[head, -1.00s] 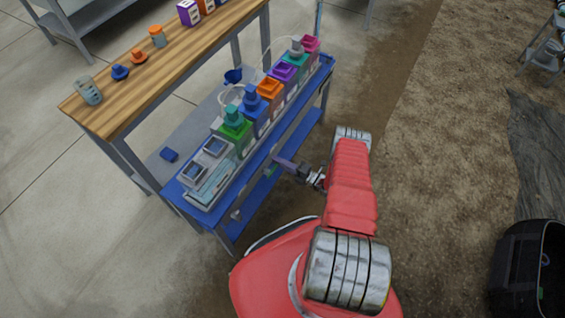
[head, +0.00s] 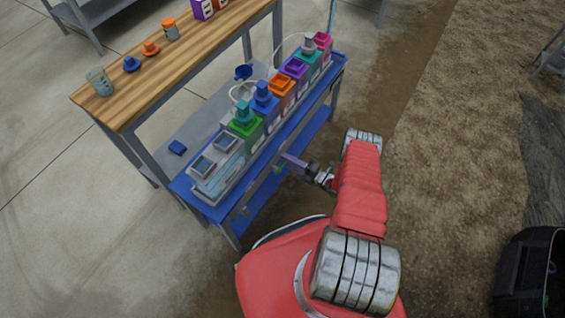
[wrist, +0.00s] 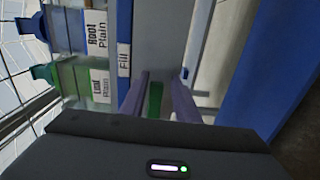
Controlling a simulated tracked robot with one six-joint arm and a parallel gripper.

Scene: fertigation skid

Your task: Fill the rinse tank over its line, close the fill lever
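The fertigation skid is a blue bench (head: 188,187) with a row of coloured tanks. Clear low tanks with grey tops (head: 210,170) stand at its near left end; I cannot tell which is the rinse tank or read its level. My gripper (head: 284,158) is at the bench's front side, below the top. In the wrist view my gripper (wrist: 158,92) has its two purple fingers apart, with a narrow green piece (wrist: 155,99) between them, possibly the lever handle. It seems clear of the right finger. A "Fill" label (wrist: 124,60) is just left of the fingers.
Green (head: 243,122), blue (head: 264,105) and orange (head: 282,86) tanks stand along the bench, with further tanks behind. A wooden table (head: 150,72) with small cups is beyond. A black bin (head: 525,275) is at lower right.

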